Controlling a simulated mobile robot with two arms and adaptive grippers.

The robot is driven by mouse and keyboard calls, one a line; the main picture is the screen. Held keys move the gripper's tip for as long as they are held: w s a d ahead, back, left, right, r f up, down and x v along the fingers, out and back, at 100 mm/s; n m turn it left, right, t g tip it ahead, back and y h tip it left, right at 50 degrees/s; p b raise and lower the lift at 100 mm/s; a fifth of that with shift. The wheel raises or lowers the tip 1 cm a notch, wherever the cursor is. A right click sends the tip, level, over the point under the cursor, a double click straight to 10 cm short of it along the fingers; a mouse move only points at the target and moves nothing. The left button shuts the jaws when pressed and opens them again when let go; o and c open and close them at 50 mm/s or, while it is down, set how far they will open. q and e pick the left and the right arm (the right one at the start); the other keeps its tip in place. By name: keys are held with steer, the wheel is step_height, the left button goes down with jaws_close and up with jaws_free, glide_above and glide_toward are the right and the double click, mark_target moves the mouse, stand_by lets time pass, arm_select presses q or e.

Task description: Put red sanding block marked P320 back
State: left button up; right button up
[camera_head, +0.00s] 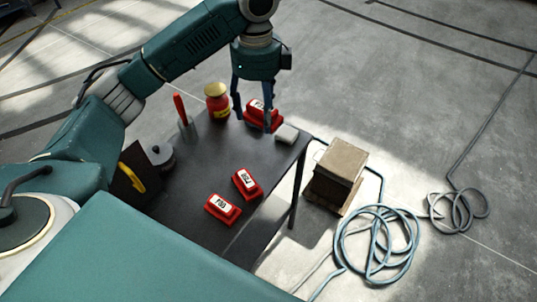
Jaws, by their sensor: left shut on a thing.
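My left gripper (254,112) points down over the far end of the dark table (205,160). Its fingers are shut on a red sanding block (262,121) with a white label, partly hidden by a finger. The label is too small to read, and I cannot tell whether the block touches the tabletop. Two similar red blocks with white labels lie nearer on the table: one near the right edge (246,191) and one closer to me (222,214). Their markings are not clearly legible. My right gripper is not in view.
A light grey block (287,133) lies right of the held block. A red jar with a yellow lid (217,103), a red upright tool (180,109) and a grey round object (159,156) stand leftward. A brown box (338,168) and coiled hoses (378,245) are on the floor.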

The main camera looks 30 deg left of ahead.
arm_select(q)
steer(key=f, duration=0.5)
steer(key=s+f, duration=0.1)
steer(key=f, duration=0.1)
steer(key=shift+s+f+p, duration=0.1)
steer(key=shift+f+p, duration=0.2)
glide_above(260, 169)
step_height(260, 169, down, 4)
steer(key=shift+f, duration=0.2)
step_height(260, 169, down, 3)
steer(key=shift+f+p, duration=0.1)
steer(key=shift+p, duration=0.25)
step_height(260, 169, down, 3)
steer(key=shift+f, duration=0.6)
steer(key=o, duration=1)
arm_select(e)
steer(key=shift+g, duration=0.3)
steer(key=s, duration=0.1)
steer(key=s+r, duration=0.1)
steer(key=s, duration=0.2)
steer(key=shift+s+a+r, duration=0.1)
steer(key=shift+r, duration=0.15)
